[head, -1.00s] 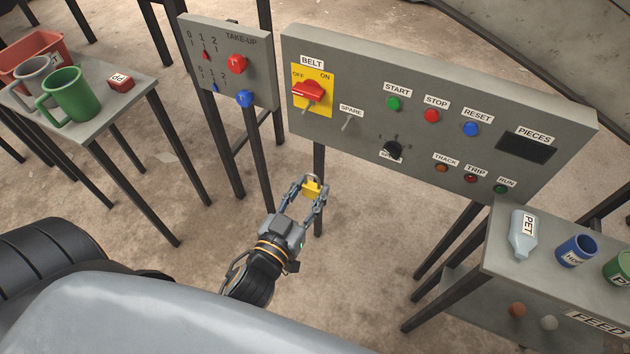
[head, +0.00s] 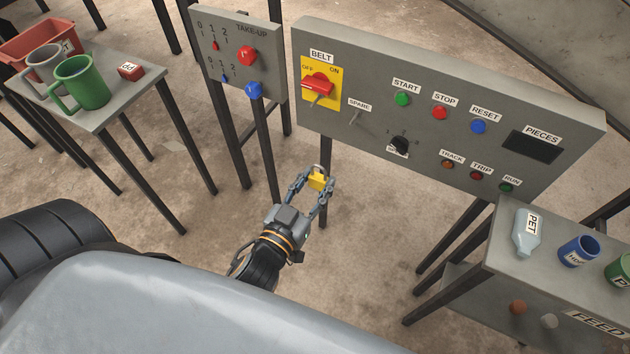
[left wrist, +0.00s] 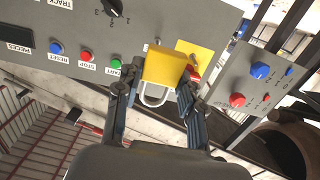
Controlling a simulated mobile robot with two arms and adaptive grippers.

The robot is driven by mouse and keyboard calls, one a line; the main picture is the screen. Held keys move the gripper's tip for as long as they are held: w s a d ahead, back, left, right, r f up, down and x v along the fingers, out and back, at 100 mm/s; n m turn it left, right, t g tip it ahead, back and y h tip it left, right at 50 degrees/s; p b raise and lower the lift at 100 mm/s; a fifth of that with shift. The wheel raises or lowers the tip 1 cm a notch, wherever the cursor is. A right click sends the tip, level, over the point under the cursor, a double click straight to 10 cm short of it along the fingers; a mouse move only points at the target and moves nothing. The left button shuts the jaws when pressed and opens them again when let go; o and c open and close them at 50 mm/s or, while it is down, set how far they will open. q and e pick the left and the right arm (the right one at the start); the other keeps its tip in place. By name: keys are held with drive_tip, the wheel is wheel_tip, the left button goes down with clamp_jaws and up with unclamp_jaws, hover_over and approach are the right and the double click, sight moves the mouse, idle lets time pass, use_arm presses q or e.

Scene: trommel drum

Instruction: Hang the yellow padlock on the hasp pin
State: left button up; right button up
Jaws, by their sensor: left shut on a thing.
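The yellow padlock (head: 317,181) is between the fingers of my left gripper (head: 315,184), which is shut on its body. In the head view it is in front of and below the BELT switch, apart from the panel, with its shackle at the top. In the left wrist view the padlock (left wrist: 165,68) covers part of the yellow BELT plate (left wrist: 198,50), and its pale shackle (left wrist: 153,98) points down in the picture. A thin grey pin (head: 315,100) sticks out low on the BELT plate, below the red switch (head: 317,84); it looks like the hasp pin. My right gripper is not in view.
The grey control panel (head: 450,140) has a SPARE toggle (head: 356,115), a black knob (head: 399,145) and several buttons. The TAKE-UP panel (head: 232,55) stands left of it. Tables with mugs and a bottle stand at the left and right. Floor around my left gripper is clear.

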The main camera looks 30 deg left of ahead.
sight(317, 183)
use_arm(q)
drive_tip(key=shift+s, duration=2.2)
drive_tip(key=shift+s, duration=0.15)
drive_tip(key=shift+s+a+p, duration=0.15)
drive_tip(key=shift+s+p, duration=0.3)
drive_tip(key=shift+s, duration=2.45)
